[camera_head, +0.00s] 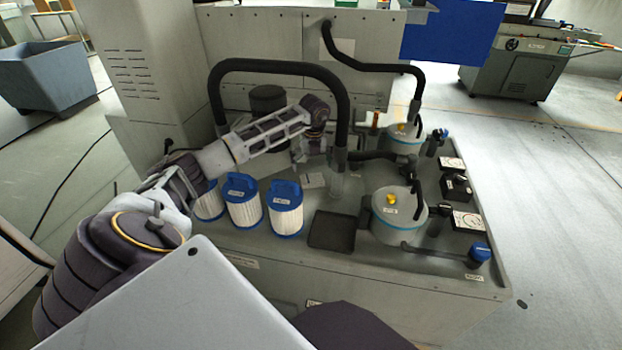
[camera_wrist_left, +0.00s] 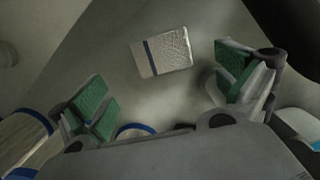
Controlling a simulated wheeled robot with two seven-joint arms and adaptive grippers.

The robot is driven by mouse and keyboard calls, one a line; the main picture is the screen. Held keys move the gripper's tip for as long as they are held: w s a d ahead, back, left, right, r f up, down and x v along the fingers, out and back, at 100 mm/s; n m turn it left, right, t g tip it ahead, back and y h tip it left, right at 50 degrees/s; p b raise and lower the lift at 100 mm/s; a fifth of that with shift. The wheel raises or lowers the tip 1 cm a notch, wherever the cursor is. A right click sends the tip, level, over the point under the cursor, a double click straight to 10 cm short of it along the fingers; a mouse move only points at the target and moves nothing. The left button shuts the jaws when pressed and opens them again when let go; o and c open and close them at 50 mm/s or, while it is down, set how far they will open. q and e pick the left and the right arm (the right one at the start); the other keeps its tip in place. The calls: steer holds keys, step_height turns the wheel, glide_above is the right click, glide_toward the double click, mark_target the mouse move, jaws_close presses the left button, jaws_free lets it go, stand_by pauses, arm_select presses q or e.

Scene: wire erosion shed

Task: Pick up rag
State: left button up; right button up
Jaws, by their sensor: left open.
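The rag is a small white folded cloth with a dark blue stripe (camera_wrist_left: 162,52). In the wrist view it lies flat on the grey surface, beyond and between the fingertips. In the head view a pale patch that looks like the rag (camera_head: 314,180) lies on the grey machine top, behind the filters. My left gripper (camera_head: 313,155) is above it, pointing down. In the wrist view its green-padded fingers (camera_wrist_left: 165,88) are spread wide, with nothing between them and the rag apart from them. My right gripper does not show.
White filters with blue caps (camera_head: 285,209) stand near the gripper. A thick black hose (camera_head: 280,66) arches over this area. A dark tray (camera_head: 332,231) and grey canisters (camera_head: 399,222) are to the right. A blue-grey bin (camera_head: 48,77) stands far left.

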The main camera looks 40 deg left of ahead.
mark_target(312, 180)
arm_select(q)
steer(key=shift+w+r, duration=0.1)
steer(key=shift+w, duration=0.05)
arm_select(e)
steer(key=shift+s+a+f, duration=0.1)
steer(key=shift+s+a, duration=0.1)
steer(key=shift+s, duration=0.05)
arm_select(q)
steer(key=shift+f, duration=1.15)
steer(key=shift+w+a, duration=0.1)
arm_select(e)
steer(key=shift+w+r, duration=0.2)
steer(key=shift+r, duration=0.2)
arm_select(q)
steer(key=shift+f, duration=0.1)
